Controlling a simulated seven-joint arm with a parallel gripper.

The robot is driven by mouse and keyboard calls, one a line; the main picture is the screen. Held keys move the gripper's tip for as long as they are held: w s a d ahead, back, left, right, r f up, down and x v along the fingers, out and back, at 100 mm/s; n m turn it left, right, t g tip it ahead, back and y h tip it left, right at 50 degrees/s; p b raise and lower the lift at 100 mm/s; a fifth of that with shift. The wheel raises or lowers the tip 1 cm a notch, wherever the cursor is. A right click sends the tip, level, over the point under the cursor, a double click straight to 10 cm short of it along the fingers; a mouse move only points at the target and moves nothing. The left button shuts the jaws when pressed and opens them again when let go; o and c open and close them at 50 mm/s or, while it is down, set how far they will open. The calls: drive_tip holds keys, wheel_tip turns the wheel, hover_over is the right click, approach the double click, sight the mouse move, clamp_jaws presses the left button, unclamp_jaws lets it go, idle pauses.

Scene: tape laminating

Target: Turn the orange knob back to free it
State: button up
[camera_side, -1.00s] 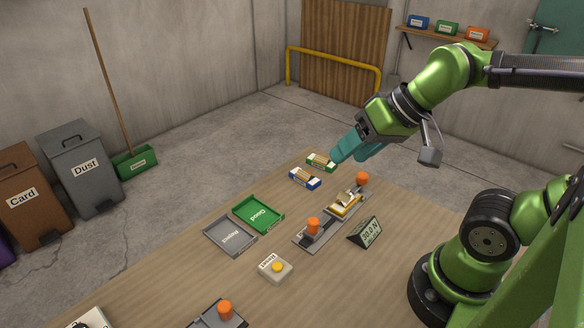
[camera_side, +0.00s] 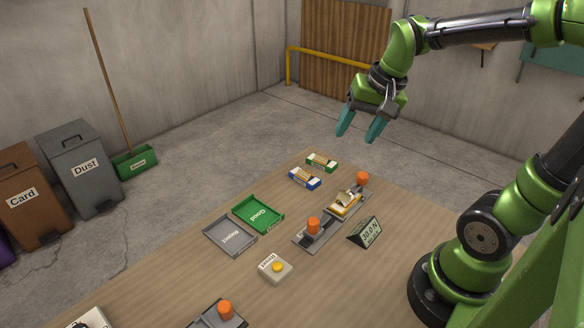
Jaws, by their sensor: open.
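Three orange knobs show in the side view. One knob (camera_side: 362,178) stands at the far end of a grey fixture (camera_side: 325,230), behind a yellow and white piece (camera_side: 346,204). A second knob (camera_side: 313,226) stands on the near part of this fixture. A third knob (camera_side: 225,309) stands on another grey fixture at the bottom edge, partly cut off. My gripper (camera_side: 356,137) is open and empty, its teal fingers pointing down. It is raised in the air above and beyond the far knob, apart from every knob.
A small display (camera_side: 366,232) stands right of the fixture. A green tray (camera_side: 260,214) and a grey tray (camera_side: 229,236) lie to the left. A white box with a yellow button (camera_side: 276,267) sits in front. Blue (camera_side: 305,177) and green (camera_side: 321,162) boxes lie behind.

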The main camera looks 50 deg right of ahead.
sight(363, 175)
drive_tip(key=w+d+f+m+g, duration=0.15)
drive_tip(key=d+m+g, duration=0.25)
drive_tip(key=d+m, duration=0.65)
drive_tip(key=f, duration=1.6)
drive_tip(key=shift+w+a, duration=0.15)
drive_tip(key=shift+a, duration=0.25)
drive_tip(key=c, duration=1)
drive_tip(key=shift+c, duration=0.2)
